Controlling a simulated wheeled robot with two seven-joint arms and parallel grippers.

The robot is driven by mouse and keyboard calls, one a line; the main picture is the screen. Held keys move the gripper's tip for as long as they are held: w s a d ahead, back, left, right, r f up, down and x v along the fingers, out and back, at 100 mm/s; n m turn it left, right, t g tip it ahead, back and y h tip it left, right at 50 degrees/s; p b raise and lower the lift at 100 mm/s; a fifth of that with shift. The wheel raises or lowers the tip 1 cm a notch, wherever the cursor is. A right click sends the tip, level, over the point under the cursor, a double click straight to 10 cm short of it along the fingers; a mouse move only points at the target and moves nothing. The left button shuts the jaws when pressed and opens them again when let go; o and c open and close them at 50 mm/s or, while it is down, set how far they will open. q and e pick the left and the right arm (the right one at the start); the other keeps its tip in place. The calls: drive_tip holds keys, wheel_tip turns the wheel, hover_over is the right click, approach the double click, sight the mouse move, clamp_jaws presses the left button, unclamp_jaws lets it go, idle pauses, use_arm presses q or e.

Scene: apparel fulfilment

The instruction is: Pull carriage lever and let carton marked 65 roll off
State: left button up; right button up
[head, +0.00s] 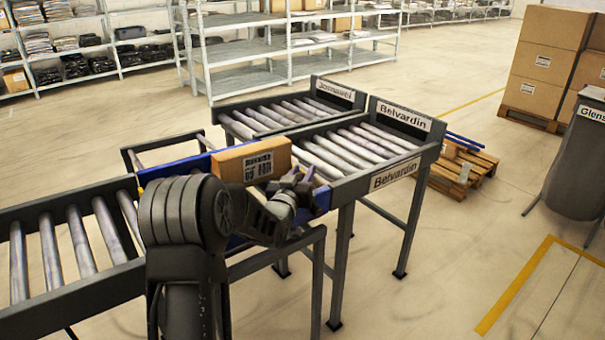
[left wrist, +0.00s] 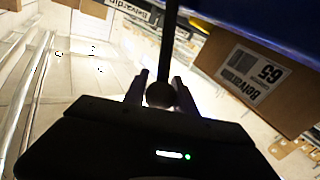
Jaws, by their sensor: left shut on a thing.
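The cardboard carton marked 65 (head: 252,160) sits on the blue carriage (head: 160,170), its label facing me. It also shows at the right of the left wrist view (left wrist: 245,78), where the label reads Belvardin and 65. My left gripper (head: 298,186) is in front of the carriage, just right of the carton. In the left wrist view my left gripper (left wrist: 160,90) is shut on the round knob of the dark carriage lever (left wrist: 167,45). In the head view my arm hides part of the carriage. My right gripper is in neither view.
The Belvardin roller lane (head: 365,150) lies right of the carriage, with the other labelled roller lane (head: 285,115) behind it. More rollers (head: 75,240) are at left. A wooden pallet (head: 465,170) and a dark bin (head: 575,165) stand at right.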

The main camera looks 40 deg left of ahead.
use_arm(q)
clamp_jaws()
idle(0.8)
